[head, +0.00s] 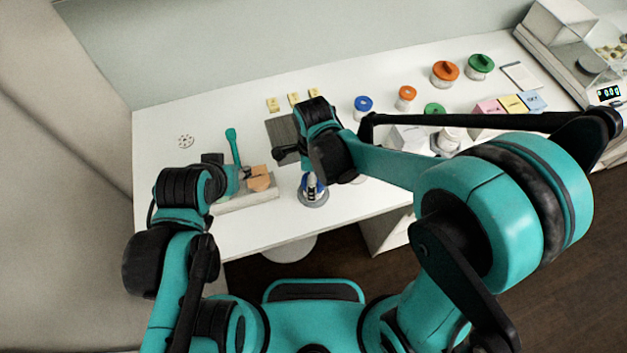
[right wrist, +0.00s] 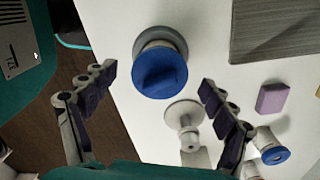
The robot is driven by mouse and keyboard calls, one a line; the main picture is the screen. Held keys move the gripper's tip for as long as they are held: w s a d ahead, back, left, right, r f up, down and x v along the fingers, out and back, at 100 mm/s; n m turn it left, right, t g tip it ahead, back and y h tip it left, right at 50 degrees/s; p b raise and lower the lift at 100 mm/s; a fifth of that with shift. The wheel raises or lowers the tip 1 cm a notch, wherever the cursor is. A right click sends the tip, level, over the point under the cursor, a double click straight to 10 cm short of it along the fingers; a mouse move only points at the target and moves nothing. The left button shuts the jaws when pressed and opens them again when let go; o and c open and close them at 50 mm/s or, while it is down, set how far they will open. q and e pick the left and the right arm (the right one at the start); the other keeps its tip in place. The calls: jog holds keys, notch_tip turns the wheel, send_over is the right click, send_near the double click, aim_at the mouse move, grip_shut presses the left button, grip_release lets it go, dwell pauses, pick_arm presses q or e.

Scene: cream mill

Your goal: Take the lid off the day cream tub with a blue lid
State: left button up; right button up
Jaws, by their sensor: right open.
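A tub with a blue knobbed lid (right wrist: 160,72) stands upright on a round grey base (right wrist: 172,38) on the white table. In the head view, the grey base (head: 313,202) shows near the front edge, with the tub partly hidden under my right gripper. My right gripper (head: 311,182) points down over it. In the right wrist view, the open fingers (right wrist: 150,100) are spread either side of the lid, apart from it. The lid is on. My left gripper (head: 240,172) is by a tan block (head: 260,178) at the left; its fingers are unclear.
Another blue-lidded jar (head: 363,103) stands farther back. Orange-lidded jars (head: 445,70) and green-lidded jars (head: 481,63) stand at the right. A grey mat (head: 281,128) lies behind my right gripper. A teal-handled tool (head: 233,146) is near my left gripper. A scale (head: 590,65) is far right.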

jog(key=c, duration=0.9)
jog(key=shift+o, duration=0.2)
jog(key=shift+r, duration=0.1)
notch_tip(320, 180, up, 4)
jog(key=shift+r+p, duration=0.1)
jog(key=shift+p, duration=0.65)
jog(key=s+d+r+p, duration=0.2)
jog(key=s+d+r, duration=0.4)
jog(key=d, duration=0.4)
jog(key=shift+r+p, duration=0.75)
jog(key=shift+r, duration=0.05)
jog(key=shift+c, duration=0.5)
jog(key=shift+r+p, duration=0.5)
jog(key=shift+r, duration=0.05)
